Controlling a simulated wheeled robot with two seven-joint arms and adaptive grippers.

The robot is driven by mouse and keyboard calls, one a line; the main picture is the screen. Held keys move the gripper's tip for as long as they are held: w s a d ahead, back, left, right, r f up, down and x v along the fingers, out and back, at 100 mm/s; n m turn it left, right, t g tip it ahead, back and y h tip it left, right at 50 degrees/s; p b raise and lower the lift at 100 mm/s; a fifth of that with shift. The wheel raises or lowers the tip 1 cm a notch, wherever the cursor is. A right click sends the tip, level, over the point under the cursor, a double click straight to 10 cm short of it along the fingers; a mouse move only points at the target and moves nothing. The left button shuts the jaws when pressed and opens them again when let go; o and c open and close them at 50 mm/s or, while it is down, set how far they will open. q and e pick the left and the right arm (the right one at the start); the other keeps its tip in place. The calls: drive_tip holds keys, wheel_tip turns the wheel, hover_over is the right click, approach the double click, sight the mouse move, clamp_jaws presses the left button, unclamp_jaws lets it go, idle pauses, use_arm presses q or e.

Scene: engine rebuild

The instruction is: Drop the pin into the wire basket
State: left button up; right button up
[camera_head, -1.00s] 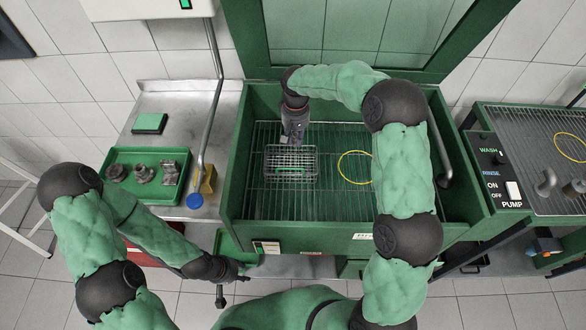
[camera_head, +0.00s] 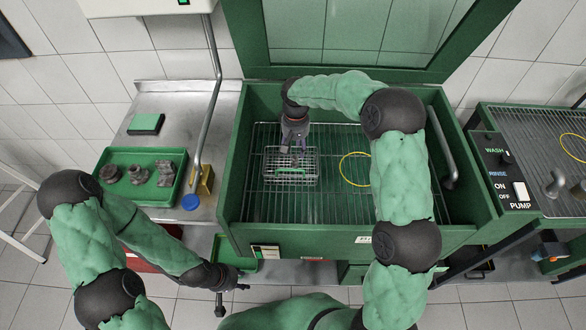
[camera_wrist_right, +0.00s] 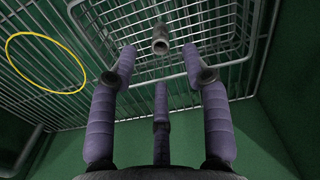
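The wire basket (camera_head: 291,166) sits on the slatted rack inside the green wash tank. My right gripper (camera_head: 295,150) points down over the basket's far side. In the right wrist view its purple-grey fingers (camera_wrist_right: 160,65) are spread apart with nothing between them. A short grey metal cylinder, apparently the pin (camera_wrist_right: 160,40), shows just beyond the fingertips, against the basket mesh (camera_wrist_right: 215,32), apart from the fingers. I cannot tell whether it rests on the mesh. My left gripper (camera_head: 238,280) is low in front of the tank, away from the basket; its finger opening is unclear.
A yellow ring (camera_head: 355,169) lies on the rack right of the basket. A green tray (camera_head: 110,192) with several metal parts stands on the steel bench at left, near a blue cap (camera_head: 191,202). The tank's raised walls surround the rack.

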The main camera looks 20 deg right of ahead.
wheel_tip(320, 180, up, 12)
idle(0.6)
idle(0.4)
